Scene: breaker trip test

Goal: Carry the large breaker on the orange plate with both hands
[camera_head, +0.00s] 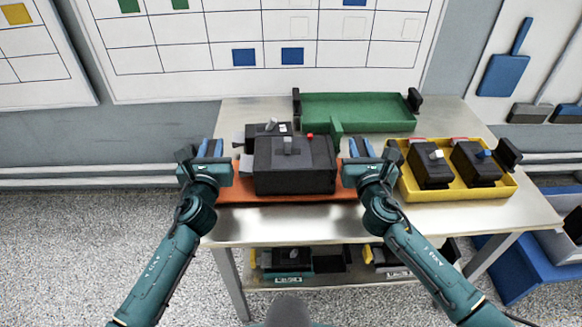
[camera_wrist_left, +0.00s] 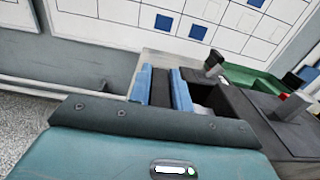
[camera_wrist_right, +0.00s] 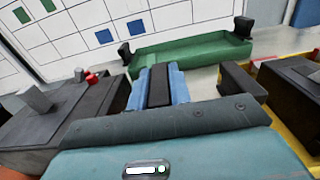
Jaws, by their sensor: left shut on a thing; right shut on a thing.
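The large breaker (camera_head: 295,172), a dark box with a grey lever on top, sits on the orange plate (camera_head: 240,193) at the front of the bench. Its edge shows in the left wrist view (camera_wrist_left: 270,125) and the right wrist view (camera_wrist_right: 85,115). My left gripper (camera_head: 209,150) is at the plate's left end, its blue fingers shut on a dark upright handle (camera_wrist_left: 161,87). My right gripper (camera_head: 361,150) is at the right end, shut on a matching dark handle (camera_wrist_right: 158,85). The handles' joins to the plate are hidden by the grippers.
A smaller dark breaker (camera_head: 262,130) stands behind the large one. A green tray (camera_head: 375,107) with dark end handles lies at the back. A yellow tray (camera_head: 450,195) with two breakers is close beside my right gripper. Bare metal bench (camera_head: 290,222) shows in front.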

